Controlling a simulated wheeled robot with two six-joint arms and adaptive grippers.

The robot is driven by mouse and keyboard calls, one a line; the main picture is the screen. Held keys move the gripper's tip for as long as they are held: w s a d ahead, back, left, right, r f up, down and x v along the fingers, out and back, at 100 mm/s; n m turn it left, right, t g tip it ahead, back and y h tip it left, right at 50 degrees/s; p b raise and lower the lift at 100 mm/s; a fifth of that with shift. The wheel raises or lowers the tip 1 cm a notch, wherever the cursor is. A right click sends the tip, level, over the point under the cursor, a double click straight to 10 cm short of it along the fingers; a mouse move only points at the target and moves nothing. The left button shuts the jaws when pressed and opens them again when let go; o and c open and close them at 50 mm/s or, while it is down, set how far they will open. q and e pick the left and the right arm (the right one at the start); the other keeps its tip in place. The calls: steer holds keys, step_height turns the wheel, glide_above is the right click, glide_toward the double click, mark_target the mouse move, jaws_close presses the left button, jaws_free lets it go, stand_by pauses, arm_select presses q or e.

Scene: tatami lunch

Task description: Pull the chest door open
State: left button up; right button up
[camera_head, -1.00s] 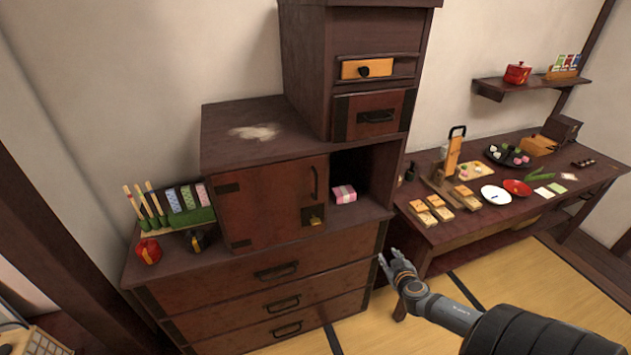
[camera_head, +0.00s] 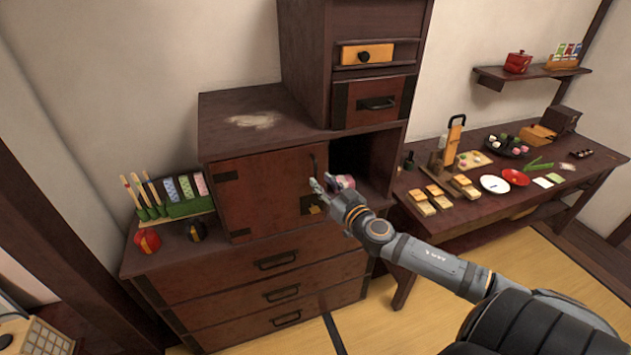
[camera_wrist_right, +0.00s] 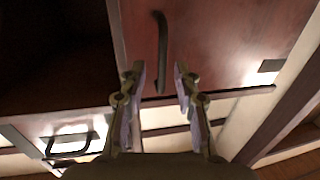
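The chest door (camera_head: 262,188) is a reddish-brown panel in the middle of the chest and looks closed. Its dark vertical handle (camera_head: 313,165) is near the door's right edge; the handle also shows in the right wrist view (camera_wrist_right: 160,50). My right gripper (camera_head: 321,186) is just in front of the door, by the lower end of the handle. In the right wrist view its two fingers (camera_wrist_right: 157,80) are apart, with the handle ahead between them and nothing held. A brass latch (camera_head: 313,209) sits on the door below the handle. My left gripper is not in view.
An open compartment (camera_head: 350,158) is right of the door, with a pink box (camera_head: 345,182) partly hidden by my gripper. A low table (camera_head: 428,216) with food stands right.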

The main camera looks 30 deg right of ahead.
mark_target(316, 177)
steer(key=w+p, duration=0.1)
steer(key=w, duration=0.1)
steer(key=w+p, duration=0.1)
steer(key=w, duration=0.1)
steer(key=shift+a+r, duration=0.1)
steer(key=shift+r, duration=0.1)
jaws_close()
stand_by(0.6)
